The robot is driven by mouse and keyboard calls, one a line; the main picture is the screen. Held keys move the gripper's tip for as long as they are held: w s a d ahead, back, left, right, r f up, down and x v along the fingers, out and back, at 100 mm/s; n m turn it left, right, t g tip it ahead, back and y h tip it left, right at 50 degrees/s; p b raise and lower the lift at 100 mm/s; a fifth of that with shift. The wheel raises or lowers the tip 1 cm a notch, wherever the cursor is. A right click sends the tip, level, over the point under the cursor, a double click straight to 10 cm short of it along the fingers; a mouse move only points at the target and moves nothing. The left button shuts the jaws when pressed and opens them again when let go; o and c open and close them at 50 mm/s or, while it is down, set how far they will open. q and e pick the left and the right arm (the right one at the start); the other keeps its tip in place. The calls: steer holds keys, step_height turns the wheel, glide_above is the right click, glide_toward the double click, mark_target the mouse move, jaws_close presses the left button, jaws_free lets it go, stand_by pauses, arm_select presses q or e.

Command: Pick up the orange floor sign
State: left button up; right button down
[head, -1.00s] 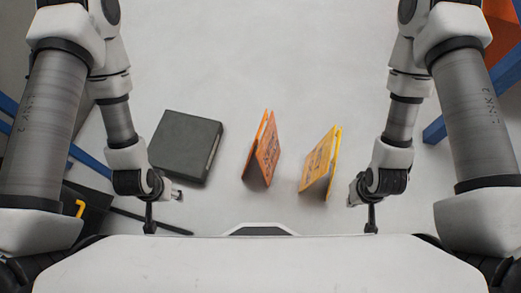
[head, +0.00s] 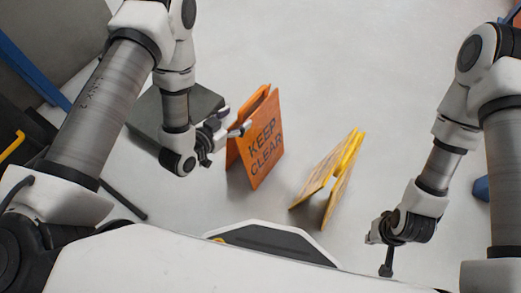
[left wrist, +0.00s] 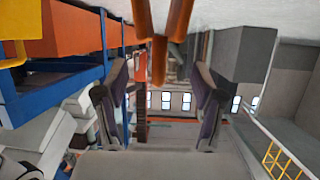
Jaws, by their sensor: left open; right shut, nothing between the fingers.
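The orange floor sign (head: 264,140) stands on the floor at the centre of the head view, with "KEEP CLEAR" on its face. It is a folded A-frame with two panels. My left gripper (head: 232,127) is open just left of the sign's left edge, its tips very close to it; I cannot tell whether they touch. In the left wrist view, the sign's orange panels (left wrist: 143,20) show at the top, above the gap between the open fingers (left wrist: 160,92). My right gripper (head: 372,235) is shut and empty at lower right, away from the sign.
A yellow floor sign (head: 335,180) stands right of the orange one. A dark grey block (head: 150,108) lies on the floor behind my left arm. Open floor lies beyond the signs. In the left wrist view, blue racking (left wrist: 50,90) is at left.

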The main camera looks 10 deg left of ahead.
mark_target(251, 109)
arm_select(q)
steer(key=shift+w+f, duration=0.15)
steer(key=shift+f, duration=0.3)
steer(key=b+x, duration=0.3)
steer(key=x, duration=0.4)
steer(key=shift+w+d, duration=0.1)
steer(key=shift+d, duration=0.05)
steer(key=shift+r, duration=0.1)
jaws_close()
